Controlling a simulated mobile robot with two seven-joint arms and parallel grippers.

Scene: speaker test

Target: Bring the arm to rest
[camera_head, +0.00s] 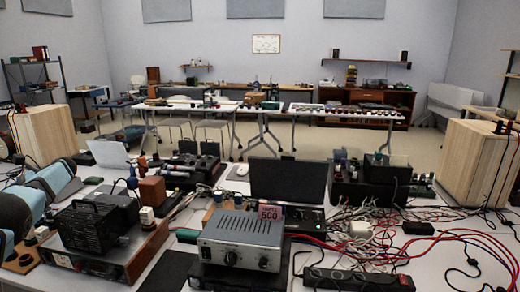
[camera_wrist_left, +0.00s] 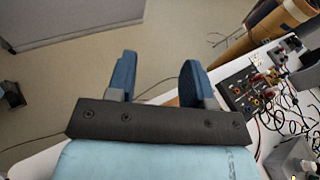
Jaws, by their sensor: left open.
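My left gripper (camera_wrist_left: 159,61) shows in the left wrist view with two blue fingers standing well apart. It is open, with nothing between the fingers. Beyond the fingers is pale floor, and the white table edge lies below and to the right of them. In the head view my left arm (camera_head: 55,178), light blue and dark grey, reaches in low from the left edge, beside the crowded table. Its fingers cannot be made out there. My right arm and right gripper do not show in either view.
The near white table (camera_head: 425,258) is crowded. A grey amplifier box (camera_head: 240,243), a black-cased device (camera_head: 90,228), a black screen (camera_head: 287,180) and tangled cables (camera_head: 365,225) cover it. Wooden speaker boxes (camera_head: 45,135) (camera_head: 475,165) stand left and right. Open floor (camera_head: 420,148) lies behind.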

